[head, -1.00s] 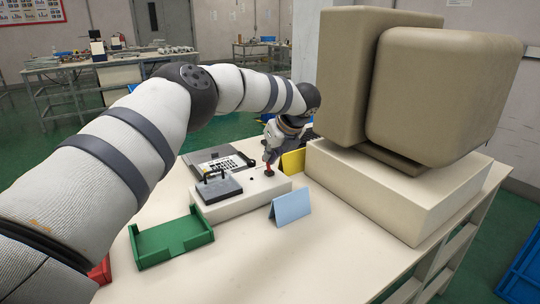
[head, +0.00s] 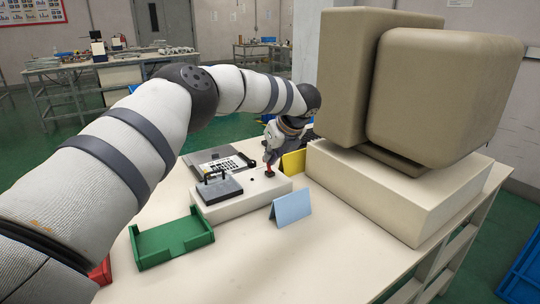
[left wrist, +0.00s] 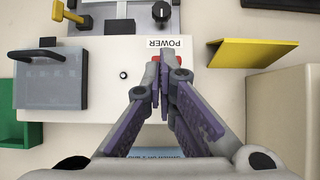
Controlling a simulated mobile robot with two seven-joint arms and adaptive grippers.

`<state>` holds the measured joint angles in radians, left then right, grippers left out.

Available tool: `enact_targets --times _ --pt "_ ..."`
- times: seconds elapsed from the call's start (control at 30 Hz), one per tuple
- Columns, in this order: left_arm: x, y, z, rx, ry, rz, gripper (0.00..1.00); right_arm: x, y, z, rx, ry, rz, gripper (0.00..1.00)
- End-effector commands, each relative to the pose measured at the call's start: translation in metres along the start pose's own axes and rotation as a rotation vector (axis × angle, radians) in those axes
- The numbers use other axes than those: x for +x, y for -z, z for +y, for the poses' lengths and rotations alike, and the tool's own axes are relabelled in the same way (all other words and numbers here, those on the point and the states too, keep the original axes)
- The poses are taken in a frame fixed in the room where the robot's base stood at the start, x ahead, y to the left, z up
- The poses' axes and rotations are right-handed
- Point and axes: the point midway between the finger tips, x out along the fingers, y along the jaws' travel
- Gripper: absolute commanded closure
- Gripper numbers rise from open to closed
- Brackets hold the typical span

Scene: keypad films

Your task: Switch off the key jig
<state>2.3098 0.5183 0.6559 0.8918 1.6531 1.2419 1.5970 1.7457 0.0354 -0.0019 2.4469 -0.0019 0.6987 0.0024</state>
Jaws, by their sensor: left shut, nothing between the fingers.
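The key jig is a white box (head: 235,202) on the table, with a dark plate and bar handle (head: 218,187) on its left part. A small round dark-rimmed spot (left wrist: 124,75) sits on its top. A red switch (left wrist: 154,58) stands beside a printed POWER label (left wrist: 164,43). My left gripper (head: 268,163) is shut and empty, its fingertips at the red switch. In the left wrist view the fingers (left wrist: 160,82) cover part of the switch, so its tilt and any contact are unclear. My right gripper is not in view.
A blue folded card (head: 290,207) stands in front of the jig and a yellow one (head: 293,162) to its right. A green tray (head: 172,240) lies front left. A grey keypad device (head: 215,160) sits behind. A bulky beige monitor (head: 440,95) fills the right.

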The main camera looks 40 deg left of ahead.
Motion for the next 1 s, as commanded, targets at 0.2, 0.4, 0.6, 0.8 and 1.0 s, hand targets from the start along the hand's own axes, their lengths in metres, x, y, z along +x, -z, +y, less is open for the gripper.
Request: enact_targets --times 0.2,0.4,0.6,0.8,1.0 --pt "0.000 0.000 0.000 0.000 0.000 0.000 1.00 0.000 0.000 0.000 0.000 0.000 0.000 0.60" --pt "0.000 0.000 0.000 0.000 0.000 0.000 1.00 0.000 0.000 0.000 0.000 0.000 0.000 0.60" --pt "-0.007 -0.005 0.000 -0.002 0.002 -0.001 1.00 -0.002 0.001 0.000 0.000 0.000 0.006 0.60" --pt "-0.013 -0.010 0.000 -0.001 0.001 -0.001 1.00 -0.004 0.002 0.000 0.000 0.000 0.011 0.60" --pt "-0.013 -0.009 0.000 0.000 0.000 0.000 1.00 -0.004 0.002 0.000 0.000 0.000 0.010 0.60"
